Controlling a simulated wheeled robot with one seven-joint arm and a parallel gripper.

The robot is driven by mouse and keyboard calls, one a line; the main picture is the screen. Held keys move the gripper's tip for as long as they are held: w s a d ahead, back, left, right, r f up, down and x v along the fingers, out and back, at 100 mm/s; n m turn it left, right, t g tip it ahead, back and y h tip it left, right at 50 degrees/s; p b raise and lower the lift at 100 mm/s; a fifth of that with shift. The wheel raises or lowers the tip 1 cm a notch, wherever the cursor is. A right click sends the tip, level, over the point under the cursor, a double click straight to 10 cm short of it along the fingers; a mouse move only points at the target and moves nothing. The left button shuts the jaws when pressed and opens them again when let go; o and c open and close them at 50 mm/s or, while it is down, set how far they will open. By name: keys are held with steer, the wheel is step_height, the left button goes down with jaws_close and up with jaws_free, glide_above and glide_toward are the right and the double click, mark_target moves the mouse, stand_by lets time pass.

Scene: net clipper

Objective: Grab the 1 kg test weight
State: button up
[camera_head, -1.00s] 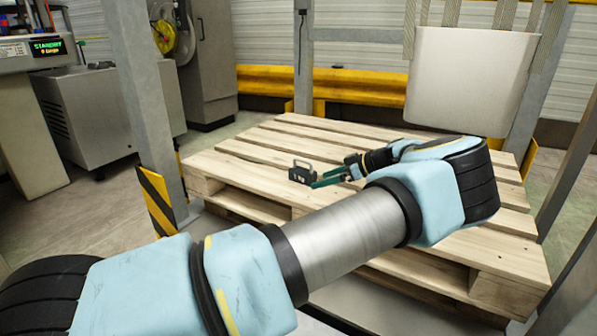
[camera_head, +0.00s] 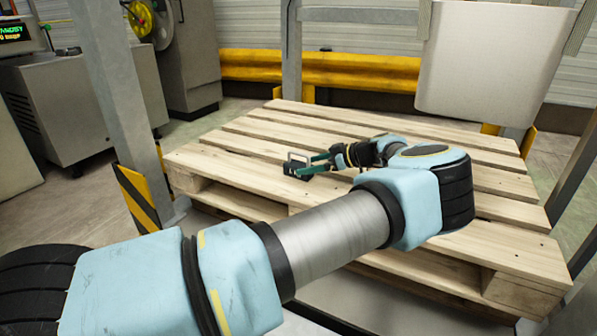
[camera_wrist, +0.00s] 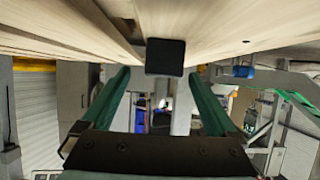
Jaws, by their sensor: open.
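The 1 kg test weight (camera_head: 292,167), a small black block with a light handle frame, stands on the wooden pallet (camera_head: 225,177), toward its left side. My gripper (camera_head: 311,164) reaches it from the right, low over the slats. Its two green fingers are open and their tips are at the weight's right side. In the wrist view a dark block face (camera_wrist: 165,57), seemingly the weight, lies ahead between the spread fingers (camera_wrist: 157,76), nearer the pallet side. Whether the fingers touch it cannot be told.
A grey post (camera_head: 118,90) with a black and yellow guard (camera_head: 138,198) stands left of the pallet. A white bin-like panel (camera_head: 490,65) hangs over the pallet's back right. A yellow rail (camera_head: 350,72) runs behind. The slats left of the weight are clear.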

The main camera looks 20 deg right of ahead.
mark_target(303, 165)
steer(key=b+x, duration=0.1)
steer(key=x, duration=0.3)
steer(key=shift+w+a, duration=0.25)
steer(key=shift+a, duration=0.05)
steer(key=shift+c, duration=0.2)
jaws_close()
stand_by(0.4)
steer(key=shift+r, duration=0.1)
